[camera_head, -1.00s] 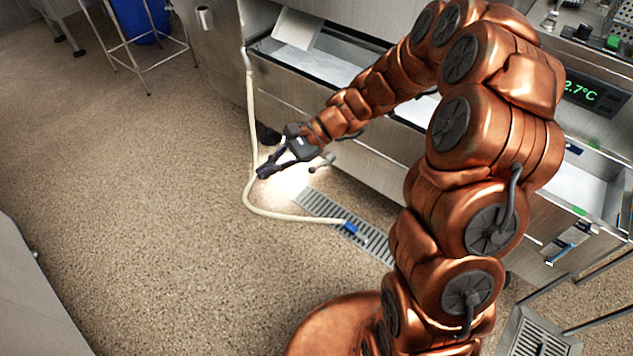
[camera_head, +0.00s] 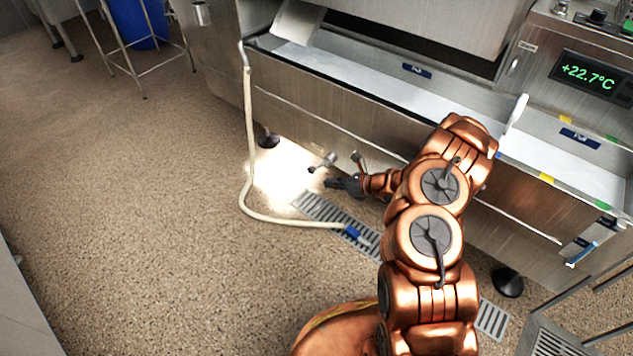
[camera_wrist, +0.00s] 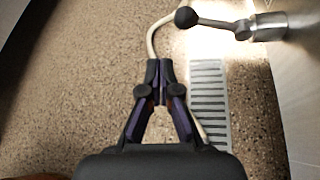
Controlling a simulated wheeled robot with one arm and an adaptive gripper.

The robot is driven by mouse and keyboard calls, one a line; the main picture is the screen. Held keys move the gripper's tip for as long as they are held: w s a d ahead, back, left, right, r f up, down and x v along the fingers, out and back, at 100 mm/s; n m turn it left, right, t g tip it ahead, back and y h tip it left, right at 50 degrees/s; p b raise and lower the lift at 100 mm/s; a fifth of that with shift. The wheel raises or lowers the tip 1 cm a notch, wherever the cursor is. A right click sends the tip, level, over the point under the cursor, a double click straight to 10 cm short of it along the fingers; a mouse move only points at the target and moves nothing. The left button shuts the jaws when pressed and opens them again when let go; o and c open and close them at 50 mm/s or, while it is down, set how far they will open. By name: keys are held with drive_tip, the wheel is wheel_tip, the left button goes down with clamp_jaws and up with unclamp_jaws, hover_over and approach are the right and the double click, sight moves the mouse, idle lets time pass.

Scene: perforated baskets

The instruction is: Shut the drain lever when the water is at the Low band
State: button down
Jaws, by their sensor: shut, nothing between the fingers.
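The drain lever (camera_wrist: 215,23) is a thin metal rod with a black ball knob (camera_wrist: 186,17), joined to a metal valve pipe (camera_wrist: 268,26) at the top right of the wrist view. In the head view the valve pipe (camera_head: 326,160) sticks out low under the steel tank. My gripper (camera_wrist: 160,64) is shut and empty, its tips below and left of the knob, apart from it. In the head view my gripper (camera_head: 330,183) is low beside the valve. Light water (camera_head: 345,75) shows in the long trough; its level against the bands cannot be read.
A pale hose (camera_head: 247,150) hangs from the tank and curves over the floor to a blue fitting (camera_head: 352,232) on the drain grate (camera_head: 322,210). Yellow (camera_head: 547,178) and green (camera_head: 604,205) tabs mark the right trough. A display (camera_head: 592,77) reads +22.7°C.

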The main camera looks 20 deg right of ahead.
sight(319, 167)
drive_tip(key=w+a+f+m+b, duration=0.1)
drive_tip(key=w+a+f+b, duration=0.2)
drive_tip(key=w, duration=0.4)
drive_tip(key=shift+a+f+h+b, duration=0.15)
drive_tip(key=shift+f+h+b, duration=0.35)
drive_tip(key=shift+b, duration=0.8)
drive_tip(key=shift+w, duration=0.1)
